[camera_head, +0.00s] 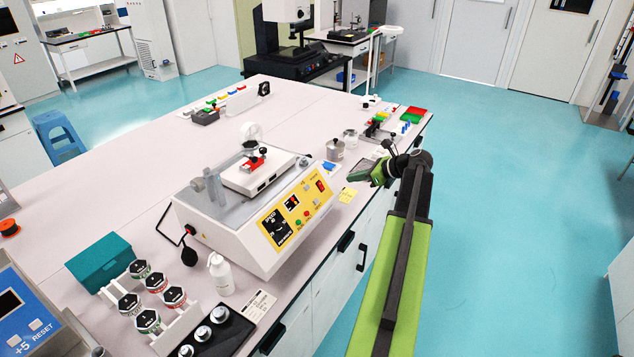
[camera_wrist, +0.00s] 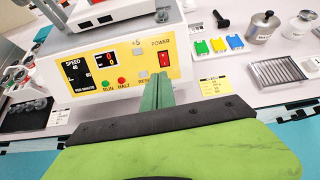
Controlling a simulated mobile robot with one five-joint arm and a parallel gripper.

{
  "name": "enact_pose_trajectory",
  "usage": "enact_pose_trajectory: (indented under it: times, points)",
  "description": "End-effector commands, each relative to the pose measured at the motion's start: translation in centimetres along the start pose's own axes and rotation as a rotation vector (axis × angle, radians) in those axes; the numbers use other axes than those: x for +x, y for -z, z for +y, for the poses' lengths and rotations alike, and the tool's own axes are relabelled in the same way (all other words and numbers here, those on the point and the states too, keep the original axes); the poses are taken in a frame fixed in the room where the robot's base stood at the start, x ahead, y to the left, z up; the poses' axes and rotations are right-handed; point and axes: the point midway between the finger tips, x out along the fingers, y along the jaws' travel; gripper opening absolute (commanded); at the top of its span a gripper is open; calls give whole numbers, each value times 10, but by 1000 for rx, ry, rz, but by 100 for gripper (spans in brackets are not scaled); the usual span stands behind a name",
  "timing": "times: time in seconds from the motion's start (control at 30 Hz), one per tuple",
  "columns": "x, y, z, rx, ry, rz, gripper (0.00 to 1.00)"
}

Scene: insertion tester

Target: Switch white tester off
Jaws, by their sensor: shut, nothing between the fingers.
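The white tester (camera_head: 226,236) stands on the bench with its yellow control panel (camera_head: 283,221) facing my arm. A red POWER switch (camera_head: 320,186) sits at the panel's upper right; it also shows in the wrist view (camera_wrist: 164,59). A display (camera_wrist: 103,58) with red digits is left of it. The green RUN (camera_wrist: 104,83) and red HALT (camera_wrist: 121,81) buttons are below the display. My gripper (camera_head: 374,178) is shut and empty, right of the panel with a gap in the head view. In the wrist view its green fingertips (camera_wrist: 158,77) appear just below the switch. I cannot tell the switch's position.
A white bottle (camera_head: 221,274), labelled jars (camera_head: 147,318) and a teal box (camera_head: 98,262) stand left of the tester. A metal weight (camera_head: 335,149) and a yellow card (camera_head: 348,194) lie on its right. The blue floor right of the bench is clear.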

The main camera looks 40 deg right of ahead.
Motion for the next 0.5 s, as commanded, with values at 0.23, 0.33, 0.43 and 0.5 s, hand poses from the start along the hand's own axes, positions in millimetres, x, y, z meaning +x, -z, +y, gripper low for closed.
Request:
enact_pose_trajectory:
  times: [0.23, 0.33, 0.43, 0.5]
  points:
    - [-7, 2, -6, 33, 12, -14, 0]
    - [-5, 1, -5, 31, 10, -13, 0]
    - [2, 2, -4, 29, 8, -12, 0]
    - [12, 3, -4, 28, 7, -12, 0]
